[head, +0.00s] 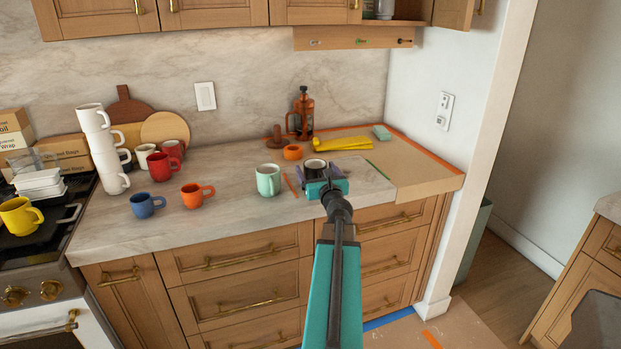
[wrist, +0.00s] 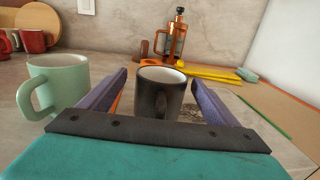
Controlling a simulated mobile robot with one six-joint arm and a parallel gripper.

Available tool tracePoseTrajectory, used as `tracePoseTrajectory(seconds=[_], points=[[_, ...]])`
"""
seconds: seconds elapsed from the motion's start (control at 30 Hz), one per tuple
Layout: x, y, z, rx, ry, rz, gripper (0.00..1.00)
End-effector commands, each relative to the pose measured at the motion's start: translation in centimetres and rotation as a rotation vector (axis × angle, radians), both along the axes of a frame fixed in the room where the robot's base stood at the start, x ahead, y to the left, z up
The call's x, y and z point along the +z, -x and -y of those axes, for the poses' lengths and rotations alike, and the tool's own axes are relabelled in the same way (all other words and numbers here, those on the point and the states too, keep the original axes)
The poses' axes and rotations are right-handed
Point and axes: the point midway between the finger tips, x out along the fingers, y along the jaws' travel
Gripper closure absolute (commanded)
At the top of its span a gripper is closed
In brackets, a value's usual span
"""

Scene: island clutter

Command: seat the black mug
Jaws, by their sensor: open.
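The black mug (wrist: 148,94) with a white inside stands upright on the counter; it also shows in the head view (head: 315,164), partly hidden by my gripper. Its handle seems to face the wrist camera. My gripper (wrist: 158,82) is open, with one purple finger on each side of the mug. Small gaps show between the fingers and the mug. In the head view my gripper (head: 318,171) reaches over the counter from the front. A dark speckled patch (wrist: 191,112) lies at the mug's right, partly hidden by a finger.
A mint mug (head: 268,181) stands close to the left of my gripper. Behind are an orange bowl-like item (head: 293,152), a French press (head: 304,114) and a yellow cloth (head: 340,144). More mugs and a white mug stack (head: 106,150) stand left. A tan board (head: 430,176) covers the right end.

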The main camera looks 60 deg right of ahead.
Motion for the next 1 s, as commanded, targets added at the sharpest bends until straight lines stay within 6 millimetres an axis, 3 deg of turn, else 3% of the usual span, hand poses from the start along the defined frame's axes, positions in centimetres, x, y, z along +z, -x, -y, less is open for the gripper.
tracePoseTrajectory(seconds=[0.2,0.8,1.0], points=[[0.00,0.02,1.64,-0.008,0.000,0.000,0.17],[0.00,-0.22,1.51,-0.004,0.000,0.000,0.17],[0.00,-0.26,1.49,-0.004,0.000,0.000,0.49]])
